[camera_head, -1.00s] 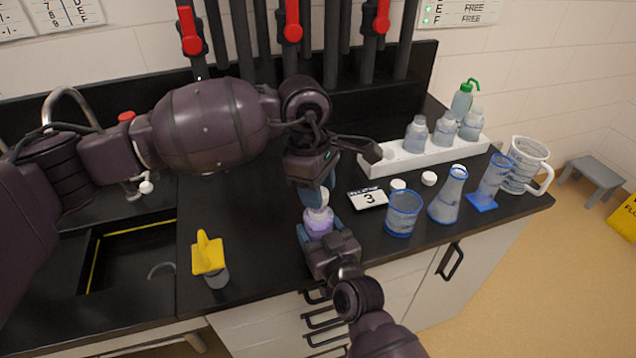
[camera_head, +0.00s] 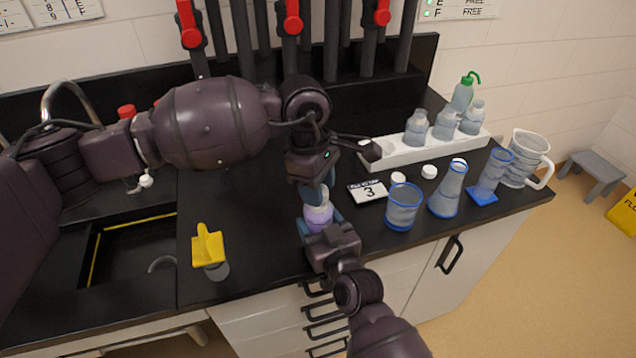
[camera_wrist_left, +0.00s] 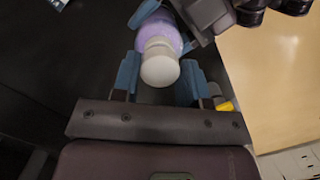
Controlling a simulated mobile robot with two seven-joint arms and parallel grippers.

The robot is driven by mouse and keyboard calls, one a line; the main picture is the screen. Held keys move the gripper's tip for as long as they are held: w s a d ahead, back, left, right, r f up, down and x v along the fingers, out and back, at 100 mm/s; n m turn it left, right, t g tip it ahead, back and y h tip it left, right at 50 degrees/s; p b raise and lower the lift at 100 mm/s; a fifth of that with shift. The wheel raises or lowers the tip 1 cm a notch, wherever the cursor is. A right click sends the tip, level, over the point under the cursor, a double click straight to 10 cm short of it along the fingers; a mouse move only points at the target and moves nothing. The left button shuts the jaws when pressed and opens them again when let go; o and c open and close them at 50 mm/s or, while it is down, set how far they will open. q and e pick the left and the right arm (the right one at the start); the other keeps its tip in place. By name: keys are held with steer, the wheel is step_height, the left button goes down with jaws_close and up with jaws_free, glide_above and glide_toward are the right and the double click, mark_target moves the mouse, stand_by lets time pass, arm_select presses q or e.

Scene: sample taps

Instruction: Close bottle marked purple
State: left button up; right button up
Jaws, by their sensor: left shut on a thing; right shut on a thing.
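The purple-marked bottle (camera_head: 318,216) stands upright near the front edge of the black counter. My right gripper (camera_head: 319,222) is shut on its body from the front. My left gripper (camera_head: 314,192) points down from above, shut on the white cap at the bottle's mouth. In the left wrist view the white cap (camera_wrist_left: 160,65) lies between the blue fingers of the left gripper (camera_wrist_left: 160,80), and the purple bottle (camera_wrist_left: 158,32) is just beyond it. I cannot tell how tightly the cap sits on the neck.
A number card (camera_head: 368,191), loose white caps (camera_head: 429,171), a blue-rimmed beaker (camera_head: 403,207) and a flask (camera_head: 447,190) stand to the right. A white rack (camera_head: 405,157) holds several bottles behind. A yellow-handled tool (camera_head: 208,246) and a sink lie to the left.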

arm_select(q)
steer(key=shift+f, duration=0.35)
arm_select(e)
jaws_close()
arm_select(q)
steer(key=m, duration=0.7)
steer(key=shift+g+y, duration=0.3)
steer(key=shift+y, duration=0.1)
steer(key=m, duration=0.5)
steer(key=shift+d+m+y, duration=0.1)
steer(key=shift+m+y, duration=0.2)
steer(key=shift+y, duration=0.1)
steer(key=m+y, duration=0.1)
steer(key=m, duration=1.2)
steer(key=shift+t, duration=0.4)
steer(key=shift+y, duration=0.3)
steer(key=o, duration=0.9)
